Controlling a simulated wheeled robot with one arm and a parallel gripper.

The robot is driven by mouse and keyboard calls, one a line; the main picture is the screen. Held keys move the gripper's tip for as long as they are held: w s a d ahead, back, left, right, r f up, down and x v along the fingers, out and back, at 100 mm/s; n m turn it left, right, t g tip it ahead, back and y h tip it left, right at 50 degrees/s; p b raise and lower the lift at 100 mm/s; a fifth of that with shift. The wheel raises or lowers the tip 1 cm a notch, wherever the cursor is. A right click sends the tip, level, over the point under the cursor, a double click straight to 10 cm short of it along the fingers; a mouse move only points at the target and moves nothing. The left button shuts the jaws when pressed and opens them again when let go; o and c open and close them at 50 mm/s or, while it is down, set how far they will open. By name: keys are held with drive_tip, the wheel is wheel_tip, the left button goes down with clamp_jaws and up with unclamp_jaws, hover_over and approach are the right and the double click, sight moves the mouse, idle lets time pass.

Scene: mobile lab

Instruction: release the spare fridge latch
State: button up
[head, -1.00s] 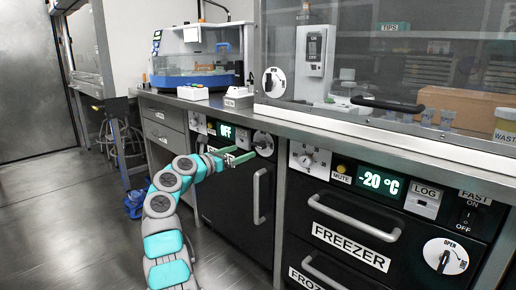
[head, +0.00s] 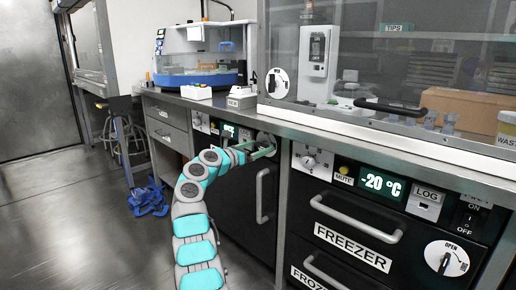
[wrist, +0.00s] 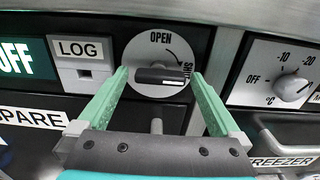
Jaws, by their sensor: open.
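The spare fridge latch is a round pale dial (wrist: 147,48) with a black bar handle (wrist: 165,75), marked OPEN at the top and SHUT at the right with a curved arrow. The handle lies about level, its white-marked end toward SHUT. In the head view the latch (head: 265,138) sits at the top right of the dark fridge front (head: 238,190), partly hidden by my gripper (head: 264,149). In the wrist view my gripper (wrist: 160,77) is open, its green fingers on either side of the handle; contact cannot be told.
A LOG switch (wrist: 84,62) and a display (wrist: 20,58) reading OFF are left of the latch. The fridge's vertical handle (head: 262,195) is below it. The freezer panel (head: 372,187) and its dial (wrist: 290,85) are to the right. The bench edge overhangs above.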

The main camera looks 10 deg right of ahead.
drive_tip(key=c, duration=1.2)
drive_tip(key=shift+c, duration=0.2)
